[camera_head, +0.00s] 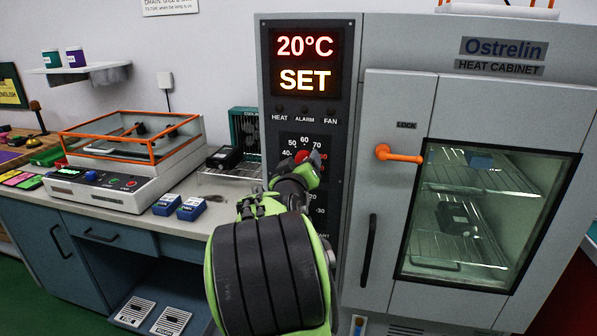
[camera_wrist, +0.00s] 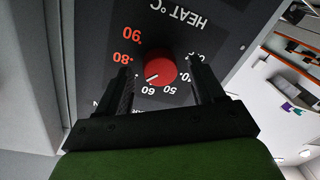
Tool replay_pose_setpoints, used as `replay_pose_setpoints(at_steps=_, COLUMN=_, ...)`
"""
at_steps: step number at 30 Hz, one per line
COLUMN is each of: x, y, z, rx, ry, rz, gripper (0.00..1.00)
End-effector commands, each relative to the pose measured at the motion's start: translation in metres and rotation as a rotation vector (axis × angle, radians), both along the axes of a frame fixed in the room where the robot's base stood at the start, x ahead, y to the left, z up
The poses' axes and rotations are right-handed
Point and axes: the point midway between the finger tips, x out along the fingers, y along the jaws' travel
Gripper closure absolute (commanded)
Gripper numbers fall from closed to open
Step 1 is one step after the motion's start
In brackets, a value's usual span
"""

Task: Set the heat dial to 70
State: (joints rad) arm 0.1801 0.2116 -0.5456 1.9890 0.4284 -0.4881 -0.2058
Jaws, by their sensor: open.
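The red heat dial (camera_wrist: 156,67) sits on the dark control panel (camera_head: 343,150) of the heat cabinet. In the wrist view the scale is upside down, and the dial's white mark points near the 60. The 70 is hidden behind a finger there, but shows in the head view. My gripper (camera_wrist: 164,72) is open, with one finger on each side of the dial; contact is not clear. In the head view my arm hides the lower dial and part of the scale. The display (camera_head: 304,62) reads 20°C SET.
The cabinet door (camera_head: 385,100) is shut, with an orange handle (camera_head: 400,154) and a window to the right of the panel. A bench (camera_head: 120,217) on the left carries an orange-framed machine (camera_head: 125,160) and blue boxes (camera_head: 178,206).

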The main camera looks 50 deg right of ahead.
Motion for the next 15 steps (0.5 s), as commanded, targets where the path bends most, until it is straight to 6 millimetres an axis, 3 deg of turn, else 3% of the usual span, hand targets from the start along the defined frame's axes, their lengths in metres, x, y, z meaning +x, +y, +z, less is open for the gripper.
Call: replay_pose_setpoints(at_steps=15, x=-0.058, y=0.116, z=0.003, rx=0.001, ry=-0.001, rz=0.010, gripper=0.32)
